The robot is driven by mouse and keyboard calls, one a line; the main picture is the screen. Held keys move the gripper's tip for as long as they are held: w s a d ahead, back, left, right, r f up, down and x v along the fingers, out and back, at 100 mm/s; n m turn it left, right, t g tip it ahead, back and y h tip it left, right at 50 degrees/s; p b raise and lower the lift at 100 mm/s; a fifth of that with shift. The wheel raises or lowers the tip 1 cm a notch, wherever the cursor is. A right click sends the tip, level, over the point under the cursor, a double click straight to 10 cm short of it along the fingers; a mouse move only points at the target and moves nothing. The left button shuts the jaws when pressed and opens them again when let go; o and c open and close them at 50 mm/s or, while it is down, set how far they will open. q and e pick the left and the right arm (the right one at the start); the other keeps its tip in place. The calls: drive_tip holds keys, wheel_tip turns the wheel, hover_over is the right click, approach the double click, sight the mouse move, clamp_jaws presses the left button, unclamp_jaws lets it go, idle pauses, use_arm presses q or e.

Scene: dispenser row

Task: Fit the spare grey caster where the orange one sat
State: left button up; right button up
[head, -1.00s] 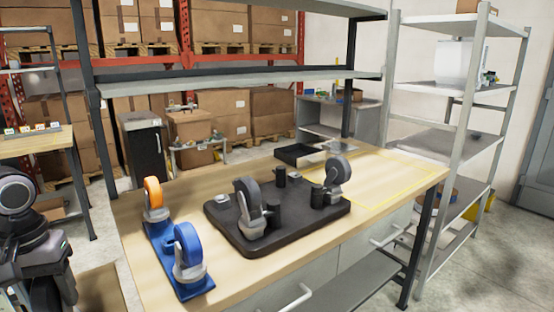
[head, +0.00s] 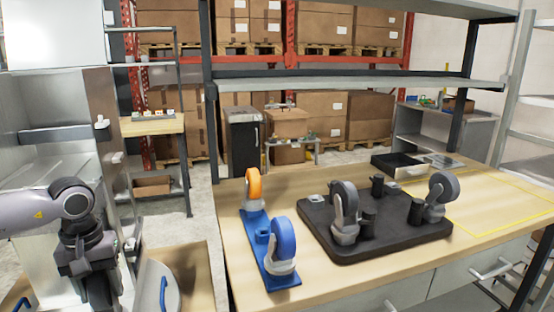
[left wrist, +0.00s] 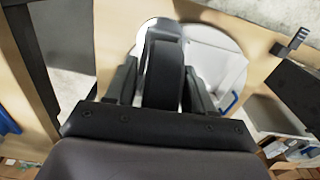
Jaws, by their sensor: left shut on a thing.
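My left gripper (head: 98,290) points down at the lower left of the head view; its fingertips are hard to see there. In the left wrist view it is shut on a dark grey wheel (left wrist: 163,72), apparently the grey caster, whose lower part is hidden. The orange caster (head: 254,188) stands at the back of a blue rack (head: 258,266) on the bench. A blue caster (head: 282,240) stands at its front. A dark base plate (head: 390,252) carries two grey casters (head: 345,210) (head: 441,190) and several short black posts (head: 416,212).
A round white tray with blue handles (head: 172,283) lies on a low wooden surface (head: 203,280) below my left gripper. A black open bin (head: 396,163) is at the bench's back. The shelf (head: 350,84) hangs above the bench. Bare wood lies within the yellow outline (head: 500,205).

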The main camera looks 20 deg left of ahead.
sight(122, 305)
use_arm(q)
drive_tip(key=shift+w+d, duration=0.1)
drive_tip(key=shift+d, duration=0.1)
drive_tip(key=shift+d+f, duration=0.1)
drive_tip(key=shift+f, duration=0.15)
drive_tip(key=shift+m, duration=0.3)
drive_tip(key=d+f, duration=0.1)
drive_tip(key=d, duration=0.1)
drive_tip(key=d+f, duration=0.1)
drive_tip(key=f, duration=0.1)
drive_tip(key=shift+w+d, duration=0.15)
drive_tip(key=shift+d, duration=0.25)
drive_tip(key=w+d+m, duration=0.3)
drive_tip(key=d+m, duration=0.1)
drive_tip(key=d, duration=0.7)
drive_tip(key=w+d+m+b, duration=0.1)
drive_tip(key=w+d+m, duration=0.2)
drive_tip(key=d, duration=0.9)
drive_tip(key=shift+w+m, duration=0.25)
drive_tip(key=shift+m, duration=0.35)
